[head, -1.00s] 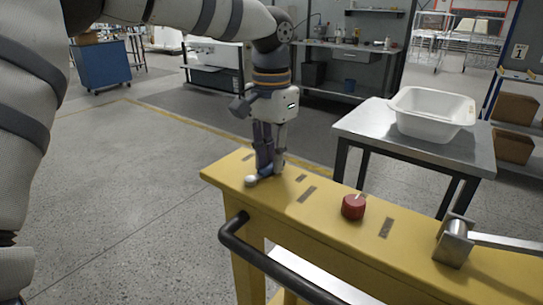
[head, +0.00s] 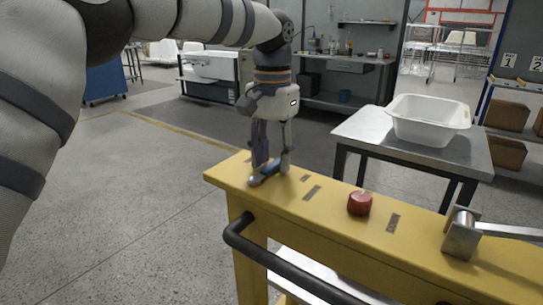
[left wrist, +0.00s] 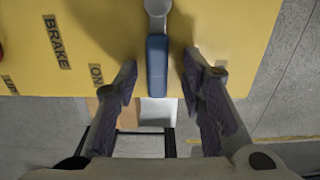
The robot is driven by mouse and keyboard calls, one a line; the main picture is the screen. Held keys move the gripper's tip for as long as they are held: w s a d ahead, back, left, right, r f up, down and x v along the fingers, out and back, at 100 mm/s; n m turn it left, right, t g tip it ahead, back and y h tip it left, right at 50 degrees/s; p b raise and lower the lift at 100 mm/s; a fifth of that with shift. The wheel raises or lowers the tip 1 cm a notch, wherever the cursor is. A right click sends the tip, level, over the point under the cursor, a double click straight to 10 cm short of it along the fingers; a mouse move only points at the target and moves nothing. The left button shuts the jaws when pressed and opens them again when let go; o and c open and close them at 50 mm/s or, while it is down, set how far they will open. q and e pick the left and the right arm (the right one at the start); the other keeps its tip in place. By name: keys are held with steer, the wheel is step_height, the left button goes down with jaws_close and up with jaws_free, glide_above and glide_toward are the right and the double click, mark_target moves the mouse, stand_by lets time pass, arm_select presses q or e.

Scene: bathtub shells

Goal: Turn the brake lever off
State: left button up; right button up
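The brake lever (head: 267,173) lies on the far left end of the yellow cart top, with a silver pivot end and a blue handle. In the left wrist view the blue handle (left wrist: 157,66) points down the picture from its silver pivot (left wrist: 157,8). My left gripper (head: 273,167) hangs over the lever. Its fingers are open, one on each side of the blue handle, with visible gaps to both in the left wrist view (left wrist: 155,80). A "BRAKE" label (left wrist: 57,41) and an "ON" label (left wrist: 97,74) lie left of the handle. My right gripper is not in view.
A red knob (head: 360,203) and a metal crank (head: 463,233) stand on the yellow cart top (head: 330,205). A dark handrail (head: 285,268) runs along its near side. A white tub (head: 428,119) sits on a metal table (head: 375,130) behind. Floor to the left is clear.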

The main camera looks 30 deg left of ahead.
mark_target(272, 164)
arm_select(q)
step_height(272, 164, up, 12)
stand_by(0.5)
stand_by(0.3)
